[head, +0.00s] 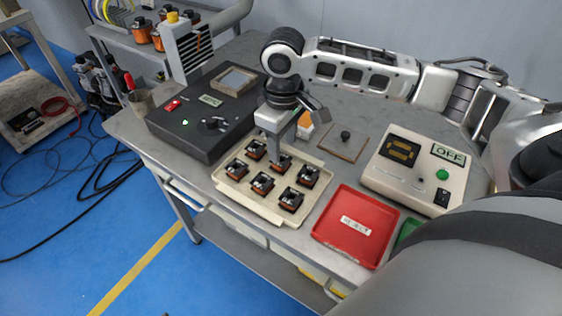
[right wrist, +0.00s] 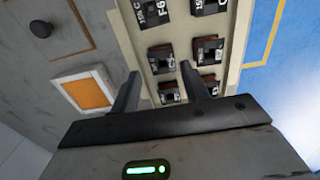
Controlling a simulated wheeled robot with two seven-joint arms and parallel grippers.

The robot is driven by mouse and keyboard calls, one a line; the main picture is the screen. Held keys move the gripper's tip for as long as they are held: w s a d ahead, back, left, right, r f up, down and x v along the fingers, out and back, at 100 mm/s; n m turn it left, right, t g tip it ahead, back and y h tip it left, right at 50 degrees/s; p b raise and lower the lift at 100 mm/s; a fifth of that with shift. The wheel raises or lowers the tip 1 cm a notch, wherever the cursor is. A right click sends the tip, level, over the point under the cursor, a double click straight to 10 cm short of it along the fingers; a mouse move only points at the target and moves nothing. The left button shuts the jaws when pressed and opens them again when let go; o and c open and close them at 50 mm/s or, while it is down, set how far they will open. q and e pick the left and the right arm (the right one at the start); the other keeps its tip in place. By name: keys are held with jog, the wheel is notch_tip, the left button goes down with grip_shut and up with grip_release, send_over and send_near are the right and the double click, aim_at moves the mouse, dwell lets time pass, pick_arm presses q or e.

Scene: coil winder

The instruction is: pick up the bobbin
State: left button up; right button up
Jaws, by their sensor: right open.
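Several small black bobbins with copper-coloured windings stand in rows in a cream tray (head: 229,189) on the bench. One bobbin (head: 262,183) is in the front row and another bobbin (head: 307,176) is at the right of the back row. My right gripper (head: 284,148) is over the back row, pointing down, open and empty. It partly hides a middle bobbin (head: 281,164). In the right wrist view, the open fingers (right wrist: 160,84) frame a bobbin (right wrist: 163,58), apparently still below them. My left gripper is not in view.
A black box (head: 205,140) with a green light stands left of the tray. A red tray (head: 343,243) labelled REJECT lies to the right, with a cream tester (head: 410,195) behind it. A flat plate with a black knob (head: 345,137) lies behind the cream tray.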

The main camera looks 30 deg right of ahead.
aim_at(281, 163)
notch_tip(281, 163, down, 5)
jog(key=shift+a+r, duration=0.15)
jog(key=c, duration=0.8)
jog(key=shift+o, duration=0.2)
jog(key=shift+w+r, duration=0.1)
jog(key=shift+r, duration=0.05)
